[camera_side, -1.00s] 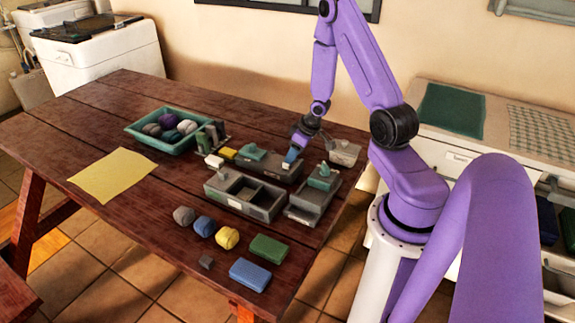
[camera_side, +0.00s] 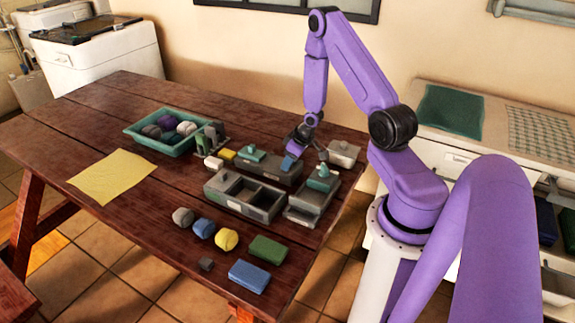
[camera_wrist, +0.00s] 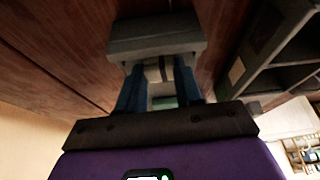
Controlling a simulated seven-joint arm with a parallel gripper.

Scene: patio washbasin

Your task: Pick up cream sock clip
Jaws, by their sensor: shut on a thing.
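My gripper (camera_side: 305,159) is low at the right end of the rear grey box (camera_side: 270,168) with a teal-knobbed lid. In the wrist view its two blue fingers (camera_wrist: 160,88) stand apart, shut on a grey piece (camera_wrist: 154,74) between them. A wider grey block (camera_wrist: 155,40) shows just beyond the fingertips. I cannot tell from these views whether the held piece is the cream sock clip.
A grey divided tray (camera_side: 222,197) and a lidded grey box (camera_side: 304,208) stand in front. A pale box (camera_side: 343,152) is close right. A teal tray (camera_side: 145,142) of rolled socks is left, near a yellow cloth (camera_side: 112,176).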

